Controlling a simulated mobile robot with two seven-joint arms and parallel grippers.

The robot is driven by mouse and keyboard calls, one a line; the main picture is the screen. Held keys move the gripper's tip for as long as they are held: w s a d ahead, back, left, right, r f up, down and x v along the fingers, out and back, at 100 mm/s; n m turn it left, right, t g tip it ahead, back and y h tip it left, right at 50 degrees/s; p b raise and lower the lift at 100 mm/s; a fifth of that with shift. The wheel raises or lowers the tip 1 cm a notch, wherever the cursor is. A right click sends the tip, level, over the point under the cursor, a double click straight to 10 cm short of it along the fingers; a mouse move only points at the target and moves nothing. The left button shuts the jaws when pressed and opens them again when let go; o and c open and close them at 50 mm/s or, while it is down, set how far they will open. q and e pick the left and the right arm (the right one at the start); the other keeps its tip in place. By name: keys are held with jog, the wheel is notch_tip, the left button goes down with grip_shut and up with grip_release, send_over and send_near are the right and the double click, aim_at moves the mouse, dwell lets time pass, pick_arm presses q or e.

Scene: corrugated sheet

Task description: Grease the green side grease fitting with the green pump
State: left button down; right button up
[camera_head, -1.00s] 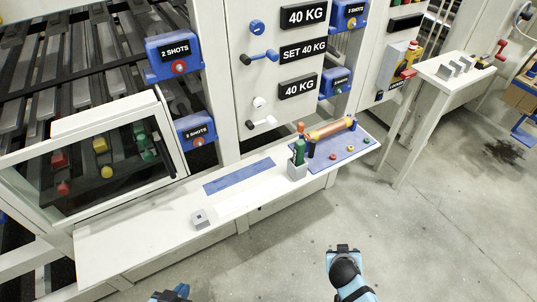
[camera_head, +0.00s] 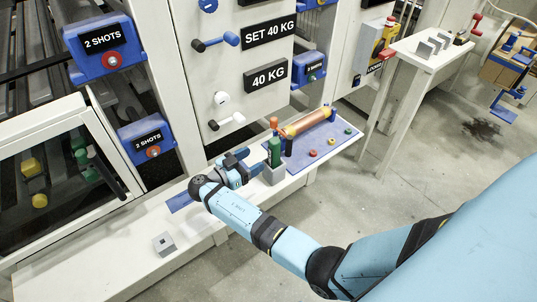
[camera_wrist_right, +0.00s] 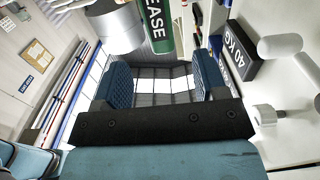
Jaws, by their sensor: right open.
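The green pump (camera_head: 274,148) stands upright in a small grey holder (camera_head: 274,175) on the white shelf. In the right wrist view the pump's green body (camera_wrist_right: 160,30), with part of its "GREASE" label, shows at the top, beyond the fingers. My right gripper (camera_head: 243,162) is open and empty, just left of the pump. Its two blue padded fingers stand apart in the right wrist view (camera_wrist_right: 163,80), and the pump is not between them. Green parts (camera_head: 86,166) show behind the window at left; I cannot tell which is the side fitting. My left gripper is out of view.
An orange cylinder (camera_head: 308,122) lies on a blue mat (camera_head: 325,152) with small coloured caps. A grey block (camera_head: 164,244) stands on the shelf (camera_head: 120,260). The window frame (camera_head: 105,150) and blue "2 SHOTS" boxes are at left. The floor at right is open.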

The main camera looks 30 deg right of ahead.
aim_at(279, 142)
jog(key=d, duration=0.4)
jog(key=shift+w+d+r+p, duration=0.1)
jog(key=shift+d+p, duration=0.25)
jog(key=shift+d, duration=0.5)
jog(key=shift+w+d+r, duration=0.1)
jog(key=shift+d, duration=0.15)
jog(key=d+p, duration=0.1)
jog(key=d, duration=0.1)
jog(key=d+r, duration=0.1)
jog(key=d, duration=0.1)
jog(key=shift+w+d+p, duration=0.15)
jog(key=shift+d+p, duration=0.05)
jog(key=shift+p, duration=0.2)
jog(key=shift+d, duration=0.15)
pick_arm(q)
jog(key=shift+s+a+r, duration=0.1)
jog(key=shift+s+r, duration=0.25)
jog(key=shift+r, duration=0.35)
pick_arm(e)
jog(key=shift+f, duration=0.1)
jog(key=c, duration=0.3)
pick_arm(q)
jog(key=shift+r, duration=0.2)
pick_arm(e)
grip_shut()
